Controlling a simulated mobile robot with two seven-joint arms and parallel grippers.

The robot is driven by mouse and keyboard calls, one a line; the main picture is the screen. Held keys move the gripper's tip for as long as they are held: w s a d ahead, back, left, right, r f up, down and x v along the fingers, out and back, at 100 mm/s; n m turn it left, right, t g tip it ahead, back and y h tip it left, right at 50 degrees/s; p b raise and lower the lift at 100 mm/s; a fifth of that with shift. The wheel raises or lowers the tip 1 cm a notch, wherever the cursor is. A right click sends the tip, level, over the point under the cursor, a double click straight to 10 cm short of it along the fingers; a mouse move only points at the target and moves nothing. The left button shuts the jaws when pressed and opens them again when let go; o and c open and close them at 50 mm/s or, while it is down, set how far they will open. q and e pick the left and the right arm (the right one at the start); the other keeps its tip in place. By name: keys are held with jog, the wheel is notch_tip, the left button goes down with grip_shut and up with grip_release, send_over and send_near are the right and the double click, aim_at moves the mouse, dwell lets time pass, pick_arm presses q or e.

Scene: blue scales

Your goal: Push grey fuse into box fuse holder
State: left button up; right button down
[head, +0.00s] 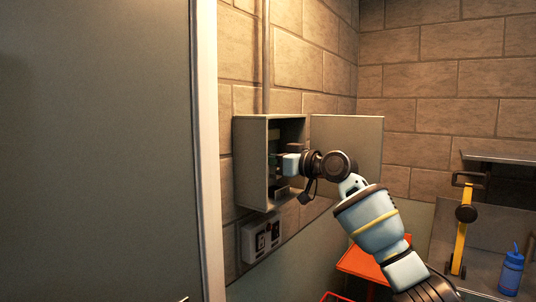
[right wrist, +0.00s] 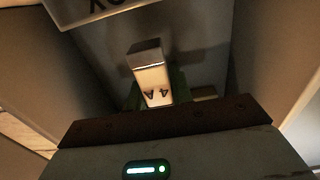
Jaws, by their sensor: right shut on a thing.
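The fuse box (head: 250,165) is a grey-green metal cabinet on the brick wall in the head view, with its door (head: 355,135) open to the right. My right gripper (head: 278,162) reaches into it and is shut on the grey fuse. In the right wrist view the fuse (right wrist: 152,82) shows beyond the dark edge of my gripper, with a grey end and a pale face marked "4 A". A green part lies behind it. The fingertips and the fuse's contact with the holder are hidden. My left gripper is not in view.
A white socket plate (head: 261,238) is on the wall below the box. A large grey panel (head: 100,150) fills the left. A blue bottle (head: 511,270), a yellow-and-black tool (head: 462,230) and an orange surface (head: 365,265) are at the lower right. The box walls stand close around my gripper.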

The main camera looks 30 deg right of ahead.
aim_at(270, 174)
notch_tip(270, 174, down, 2)
jog(key=shift+w+f, duration=0.1)
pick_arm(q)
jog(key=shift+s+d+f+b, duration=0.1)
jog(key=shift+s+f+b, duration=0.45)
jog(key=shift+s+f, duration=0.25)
pick_arm(e)
jog(key=shift+f, duration=0.45)
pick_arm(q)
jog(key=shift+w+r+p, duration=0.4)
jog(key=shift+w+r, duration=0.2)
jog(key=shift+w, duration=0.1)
pick_arm(e)
jog(key=shift+r, duration=0.1)
dwell(1.1)
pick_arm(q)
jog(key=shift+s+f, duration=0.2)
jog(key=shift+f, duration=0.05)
pick_arm(e)
jog(key=shift+f, duration=0.7)
jog(key=c, duration=1.1)
grip_release()
jog(key=shift+c, duration=0.2)
